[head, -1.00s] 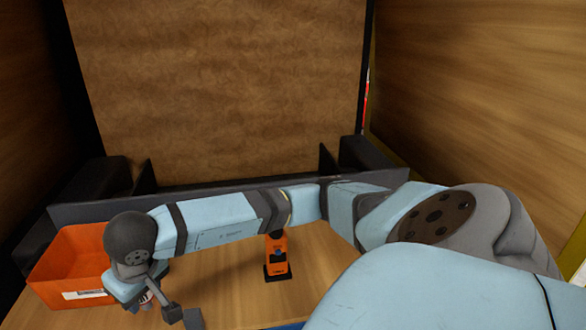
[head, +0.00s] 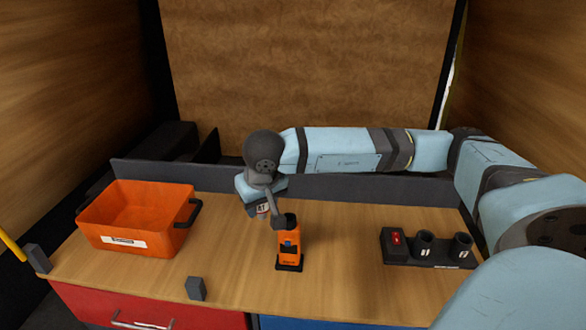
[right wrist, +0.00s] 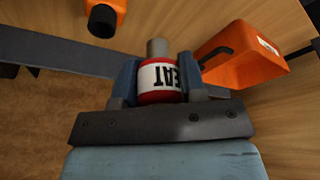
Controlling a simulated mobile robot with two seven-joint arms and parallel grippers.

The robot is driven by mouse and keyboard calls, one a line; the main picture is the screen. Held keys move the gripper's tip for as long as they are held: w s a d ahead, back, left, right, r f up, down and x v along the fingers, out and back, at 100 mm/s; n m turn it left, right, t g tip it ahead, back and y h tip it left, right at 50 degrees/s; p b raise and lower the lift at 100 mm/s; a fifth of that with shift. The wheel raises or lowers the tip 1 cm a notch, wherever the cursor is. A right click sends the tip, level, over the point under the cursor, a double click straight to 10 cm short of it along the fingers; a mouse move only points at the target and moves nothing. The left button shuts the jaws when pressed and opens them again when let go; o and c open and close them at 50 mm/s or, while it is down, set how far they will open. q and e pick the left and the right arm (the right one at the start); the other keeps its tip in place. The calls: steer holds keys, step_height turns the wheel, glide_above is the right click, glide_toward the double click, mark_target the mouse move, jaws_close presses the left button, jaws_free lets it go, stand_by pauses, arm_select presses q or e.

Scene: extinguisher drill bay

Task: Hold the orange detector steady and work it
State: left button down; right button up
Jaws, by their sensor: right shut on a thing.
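The orange detector (head: 291,250) stands upright in a small dark base on the wooden bench top. It has a dark top and a blue patch on its front. My right gripper (head: 264,209) is just above and left of it. In the right wrist view its blue fingers (right wrist: 158,82) are shut on a red and white can (right wrist: 160,78) with partly readable black letters, "EAT". A grey stem (right wrist: 157,47) sticks out beyond the can. In the head view the stem's end overlaps the detector's top; in the wrist view the detector (right wrist: 102,20) lies apart from it. My left gripper is out of view.
An orange bin (head: 150,243) with dark handles stands at the left. A dark block with a red switch and two round cups (head: 428,249) sits at the right. A small grey block (head: 196,289) is at the front edge. A dark rail runs along the back.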

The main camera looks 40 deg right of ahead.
steer(key=d+r+m, duration=0.2)
steer(key=d+r, duration=0.2)
steer(key=d, duration=0.4)
steer(key=f, duration=0.1)
steer(key=f+b, duration=0.1)
steer(key=f, duration=0.1)
steer(key=f+b, duration=0.1)
steer(key=f, duration=0.1)
steer(key=shift+d+f, duration=0.15)
steer(key=shift+d, duration=0.15)
stand_by(0.3)
steer(key=a+f+n, duration=0.1)
steer(key=a+n, duration=0.1)
steer(key=a, duration=0.8)
steer(key=w+a+f+n+y, duration=0.1)
steer(key=a+n, duration=0.1)
steer(key=a, duration=0.7)
steer(key=shift+w+a+f+n+p, duration=0.2)
steer(key=shift+a+f+n+p, duration=0.1)
steer(key=shift+a, duration=0.1)
